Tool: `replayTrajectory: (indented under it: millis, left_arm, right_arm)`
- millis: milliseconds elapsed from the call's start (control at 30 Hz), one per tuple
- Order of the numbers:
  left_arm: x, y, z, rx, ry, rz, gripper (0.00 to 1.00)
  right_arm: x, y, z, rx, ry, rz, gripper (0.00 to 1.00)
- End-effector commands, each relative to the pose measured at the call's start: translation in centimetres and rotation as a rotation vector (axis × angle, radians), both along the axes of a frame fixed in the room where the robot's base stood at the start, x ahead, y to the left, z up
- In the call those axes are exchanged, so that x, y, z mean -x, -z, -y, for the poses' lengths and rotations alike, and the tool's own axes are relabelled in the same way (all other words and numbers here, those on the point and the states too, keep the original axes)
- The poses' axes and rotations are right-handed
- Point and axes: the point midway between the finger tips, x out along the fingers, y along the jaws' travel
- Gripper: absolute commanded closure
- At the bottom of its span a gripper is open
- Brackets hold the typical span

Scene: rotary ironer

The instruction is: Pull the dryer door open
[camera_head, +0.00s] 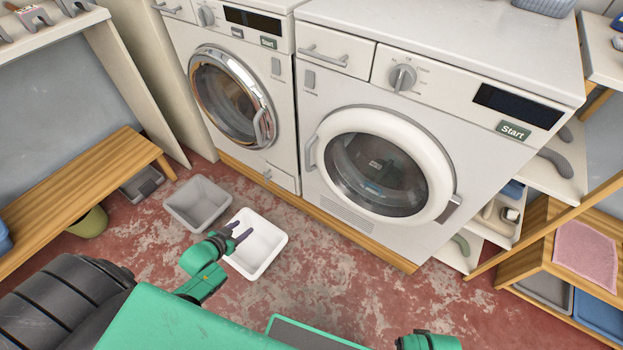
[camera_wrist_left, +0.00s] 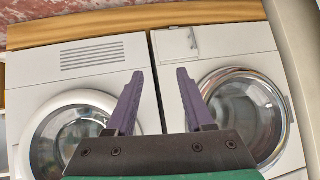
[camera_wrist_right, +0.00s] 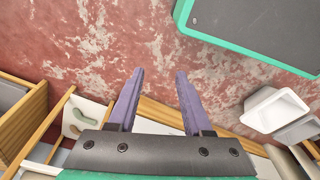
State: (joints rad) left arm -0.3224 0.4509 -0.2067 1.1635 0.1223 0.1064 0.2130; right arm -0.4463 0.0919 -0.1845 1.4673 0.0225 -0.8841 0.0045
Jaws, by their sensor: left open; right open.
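The dryer appears to be the right machine, with a vent grille low on its front. Its round white-rimmed door (camera_head: 440,165) looks shut, with a grey handle (camera_head: 310,152) on its left side. The door also shows at the left of the left wrist view (camera_wrist_left: 33,125), upside down. My left gripper (camera_head: 243,229) is open and empty, low and in front of the machines, apart from the door; its fingers also show in the left wrist view (camera_wrist_left: 159,72). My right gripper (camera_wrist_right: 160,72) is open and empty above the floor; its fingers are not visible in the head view.
A washer with a chrome-rimmed door (camera_head: 268,95) stands left of the dryer. A white tub (camera_head: 276,238) and a grey tub (camera_head: 190,222) sit on the floor. A wooden bench (camera_head: 95,180) is at left; shelves (camera_head: 535,250) are at right.

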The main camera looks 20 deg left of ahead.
Motion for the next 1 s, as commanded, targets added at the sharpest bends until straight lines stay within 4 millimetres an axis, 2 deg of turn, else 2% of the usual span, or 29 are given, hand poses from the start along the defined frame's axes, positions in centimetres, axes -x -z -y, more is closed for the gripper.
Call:
replayTrajectory:
  millis: [33,100,133,200,300,400,533,633,800,1000]
  left_arm:
    - [-3.4,0.7,0.1,0.023,0.042,0.124,0.47]
    - [-7.3,-2.8,1.3,0.081,0.111,0.292,0.47]
    - [-8.5,-4.3,2.1,0.111,0.145,0.357,0.47]
    - [-10.2,-7.8,4.3,0.177,0.225,0.480,0.47]
    - [-11.0,-11.5,7.0,0.253,0.314,0.587,0.47]
    - [-11.2,-13.5,8.2,0.290,0.353,0.627,0.47]
    - [-12.3,-14.1,8.8,0.294,0.354,0.634,0.47]
    - [-14.1,-14.1,9.7,0.293,0.354,0.636,0.47]
    - [-17.6,-13.9,11.4,0.292,0.352,0.635,0.47]
    - [-21.9,-14.0,13.5,0.290,0.354,0.634,0.47]
  right_arm:
    - [-1.5,2.2,-0.5,-0.009,0.001,0.015,0.50]
    - [-2.9,0.8,-1.1,-0.021,0.002,0.021,0.50]
    - [-3.3,0.1,-1.3,-0.025,0.003,0.024,0.50]
    - [-3.6,-1.8,-1.5,-0.034,0.002,0.027,0.50]
    - [-3.3,-4.4,-1.6,-0.042,-0.001,0.030,0.50]
    - [-3.1,-6.1,-1.6,-0.045,-0.003,0.030,0.50]
    - [-2.9,-7.4,-1.7,-0.050,-0.007,0.035,0.50]
    - [-2.5,-8.7,-1.8,-0.057,-0.014,0.045,0.50]
    - [-5.0,-5.4,-4.8,-0.139,-0.052,0.190,0.50]
    - [-7.2,-2.8,-8.4,-0.250,-0.074,0.366,0.50]
